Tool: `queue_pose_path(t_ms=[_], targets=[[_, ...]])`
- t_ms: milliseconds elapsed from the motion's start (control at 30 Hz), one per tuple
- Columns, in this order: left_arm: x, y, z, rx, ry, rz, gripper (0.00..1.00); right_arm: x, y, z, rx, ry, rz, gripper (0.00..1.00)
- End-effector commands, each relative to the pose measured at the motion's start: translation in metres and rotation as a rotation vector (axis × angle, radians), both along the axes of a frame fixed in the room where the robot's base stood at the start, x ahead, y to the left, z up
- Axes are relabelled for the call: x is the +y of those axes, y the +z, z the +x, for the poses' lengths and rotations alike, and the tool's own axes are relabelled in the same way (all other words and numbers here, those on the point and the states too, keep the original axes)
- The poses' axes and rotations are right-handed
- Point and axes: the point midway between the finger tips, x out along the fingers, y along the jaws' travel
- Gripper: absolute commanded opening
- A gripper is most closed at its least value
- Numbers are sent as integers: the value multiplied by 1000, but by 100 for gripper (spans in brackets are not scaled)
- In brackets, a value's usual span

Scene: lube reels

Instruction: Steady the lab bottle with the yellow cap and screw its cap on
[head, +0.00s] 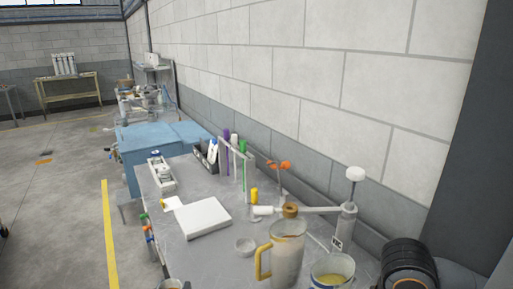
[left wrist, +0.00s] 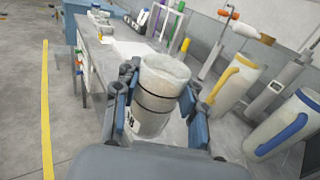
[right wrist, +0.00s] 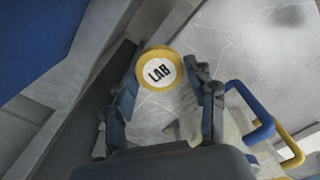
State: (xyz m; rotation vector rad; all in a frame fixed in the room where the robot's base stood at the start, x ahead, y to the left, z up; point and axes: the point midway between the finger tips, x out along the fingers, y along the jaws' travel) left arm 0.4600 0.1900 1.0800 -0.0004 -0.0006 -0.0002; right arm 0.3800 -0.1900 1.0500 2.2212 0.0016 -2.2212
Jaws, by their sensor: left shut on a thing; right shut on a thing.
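In the left wrist view, a pale bottle (left wrist: 157,85) with dark bands and a partly visible label stands between the fingers of my left gripper (left wrist: 160,105). The gripper is shut on its body. No yellow cap shows on its pale top. In the right wrist view, a round yellow cap (right wrist: 142,75) with a white centre reading LAB sits between the fingertips of my right gripper (right wrist: 164,82), which is shut on it. What is beneath the cap is hidden. I cannot make out either gripper in the head view.
A blue-handled jug (left wrist: 285,125) is at the right. The wall bounds the bench behind.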

Motion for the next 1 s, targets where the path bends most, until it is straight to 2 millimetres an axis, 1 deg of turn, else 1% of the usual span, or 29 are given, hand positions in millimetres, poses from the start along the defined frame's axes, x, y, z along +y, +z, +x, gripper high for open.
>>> queue_pose_path(t_ms=[233,367,467,733,800,900,1000], targets=[[-3,0,0,-2,-13,2,0,0,0,0,0,-1,0,44],[-17,-2,-2,-2,-84,6,0,0,0,0,0,-1,0,44],[-37,-4,-4,-3,-184,8,0,0,0,0,0,-1,0,43],[-105,-14,-13,-3,-525,7,0,0,0,0,0,-1,0,43],[-117,-16,-15,-2,-589,8,0,0,0,0,0,-1,0,43],[-130,-18,-17,-3,-649,2,0,0,0,0,0,-1,0,43],[-137,-19,-19,0,-684,2,0,0,0,0,0,-1,0,43]])
